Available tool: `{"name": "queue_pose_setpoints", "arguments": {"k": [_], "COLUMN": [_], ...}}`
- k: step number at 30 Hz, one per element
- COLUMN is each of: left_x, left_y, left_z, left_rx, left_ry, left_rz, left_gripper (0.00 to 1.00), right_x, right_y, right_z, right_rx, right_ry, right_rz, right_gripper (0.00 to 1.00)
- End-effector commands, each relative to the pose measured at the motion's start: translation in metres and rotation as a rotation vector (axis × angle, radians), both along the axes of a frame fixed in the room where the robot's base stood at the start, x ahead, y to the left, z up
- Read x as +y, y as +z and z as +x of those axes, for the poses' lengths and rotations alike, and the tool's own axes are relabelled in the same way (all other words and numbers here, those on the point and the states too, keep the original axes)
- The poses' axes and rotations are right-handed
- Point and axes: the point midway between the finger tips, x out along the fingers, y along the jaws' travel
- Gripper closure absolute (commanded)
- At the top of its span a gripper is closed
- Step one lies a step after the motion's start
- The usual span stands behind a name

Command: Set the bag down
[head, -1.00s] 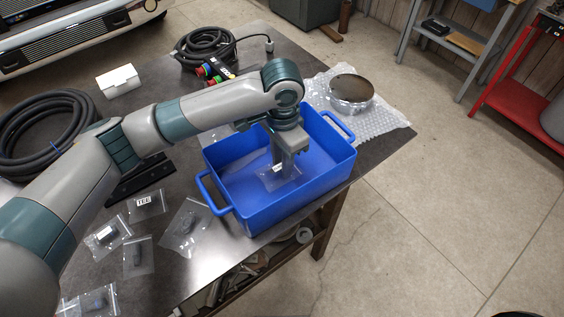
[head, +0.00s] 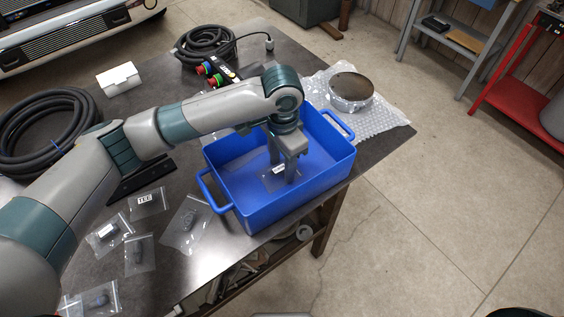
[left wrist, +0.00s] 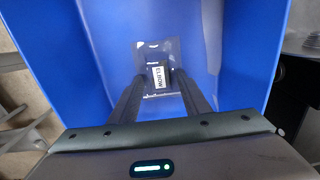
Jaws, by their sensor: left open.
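A small clear bag (head: 278,179) with a white label lies inside the blue bin (head: 235,196), near the middle of its floor. In the left wrist view the bag (left wrist: 158,90) shows a label reading "ELBOW" and a dark part inside. My left gripper (head: 284,178) reaches down into the bin with its fingers spread. In the left wrist view the fingers (left wrist: 157,92) stand on either side of the bag's label. Whether a finger touches the bag's edge cannot be told. My right gripper is not in view.
Several other clear bags (head: 147,203) lie on the dark table left of the bin. A coiled black hose (head: 45,125), a cable with coloured buttons (head: 208,70), a white box (head: 118,79) and a round metal disc (head: 351,88) on bubble wrap surround it.

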Motion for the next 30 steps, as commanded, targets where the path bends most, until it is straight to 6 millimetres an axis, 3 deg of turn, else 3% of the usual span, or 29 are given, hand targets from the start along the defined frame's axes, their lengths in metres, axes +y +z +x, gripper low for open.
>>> {"name": "queue_pose_setpoints", "arguments": {"k": [8,21,30], "left_x": [-0.001,-0.001,-0.001], "left_y": [0.02,0.094,0.12], "left_z": [0.001,0.001,0.0], "left_rx": [-0.003,-0.003,-0.001], "left_ry": [-0.002,-0.002,-0.001], "left_rz": [-0.003,-0.001,0.001], "left_gripper": [0.57,0.57,0.57], "right_x": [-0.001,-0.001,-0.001], "right_y": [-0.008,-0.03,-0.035], "right_z": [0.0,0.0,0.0], "right_rx": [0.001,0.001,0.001], "right_ry": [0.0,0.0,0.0], "right_rz": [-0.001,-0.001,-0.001], "right_gripper": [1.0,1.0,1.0]}}
